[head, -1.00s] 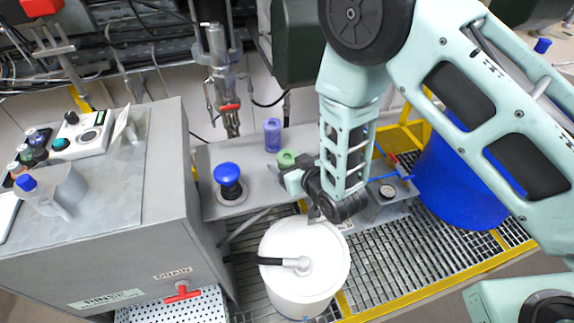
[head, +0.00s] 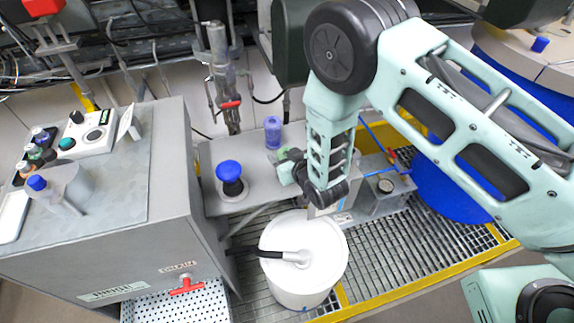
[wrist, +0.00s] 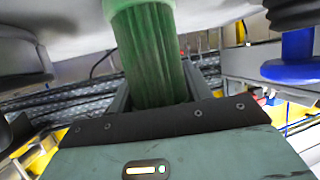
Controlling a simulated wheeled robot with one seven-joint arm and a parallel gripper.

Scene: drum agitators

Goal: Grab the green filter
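The green filter (wrist: 150,55) fills the middle of the wrist view, a ribbed cylinder with a paler green band at its top edge in the picture. The fingers of my gripper (wrist: 158,92) stand close on both sides of it. I cannot tell whether they press on it or only stand around it. In the head view my gripper (head: 291,168) is at the grey bench, and only a little of the green filter (head: 293,154) shows, mostly hidden by the gripper.
On the grey bench (head: 213,156) stand a purple-blue filter (head: 272,132) behind and a blue-topped knob (head: 229,171) to the left. A white drum (head: 325,262) stands in front, with a black hose.

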